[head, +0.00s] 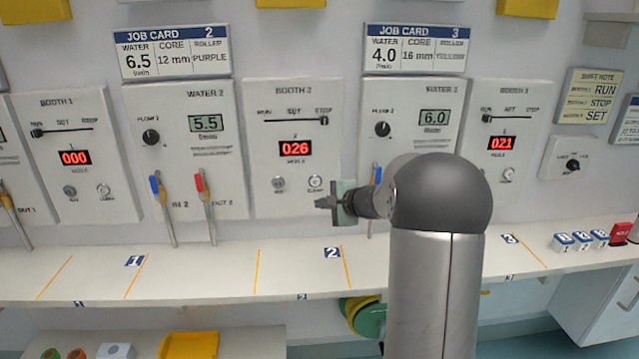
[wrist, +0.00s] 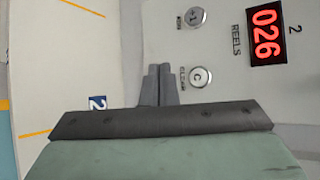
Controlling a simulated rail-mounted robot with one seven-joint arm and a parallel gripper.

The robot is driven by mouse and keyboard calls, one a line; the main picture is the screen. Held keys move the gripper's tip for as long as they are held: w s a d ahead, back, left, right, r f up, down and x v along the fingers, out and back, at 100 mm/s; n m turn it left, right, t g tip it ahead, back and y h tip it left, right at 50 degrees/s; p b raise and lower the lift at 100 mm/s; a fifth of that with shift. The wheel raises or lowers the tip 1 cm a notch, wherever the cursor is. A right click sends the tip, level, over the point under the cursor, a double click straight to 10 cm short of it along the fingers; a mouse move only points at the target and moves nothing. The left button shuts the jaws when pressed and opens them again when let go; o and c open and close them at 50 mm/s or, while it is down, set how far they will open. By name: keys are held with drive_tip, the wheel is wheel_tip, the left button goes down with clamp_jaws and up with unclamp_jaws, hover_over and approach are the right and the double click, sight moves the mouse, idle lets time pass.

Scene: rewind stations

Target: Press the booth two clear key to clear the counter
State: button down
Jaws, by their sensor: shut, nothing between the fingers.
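The booth two panel (head: 262,165) is on the wall in the middle of the head view. Its red counter (head: 295,149) reads 026, and the same counter (wrist: 264,33) shows in the wrist view. The round clear key (head: 315,182) is at the panel's lower right, right of the add key (head: 279,184). My gripper (head: 322,203) is shut and empty, just below the clear key in the head view. Its fingertips (wrist: 160,68) lie to the left of the clear key in the wrist view, not over it.
Booth 1 (head: 70,130) reads 000 and booth 3 (head: 497,115) reads 021. Levers with blue and red handles (head: 203,195) stand left of booth two. The shelf (head: 200,270) below is mostly clear, with small labelled blocks (head: 580,240) at the right.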

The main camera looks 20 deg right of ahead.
drive_tip(key=shift+w, duration=0.1)
drive_tip(key=p, duration=0.5)
approach(315, 182)
drive_tip(key=w+a+f, duration=0.3)
drive_tip(key=a+f, duration=0.1)
drive_tip(key=shift+w+d, duration=0.25)
drive_tip(key=shift+w, duration=0.3)
drive_tip(key=shift+w, duration=0.1)
idle(1.1)
drive_tip(key=shift+w+d, duration=0.15)
drive_tip(key=shift+w, duration=0.15)
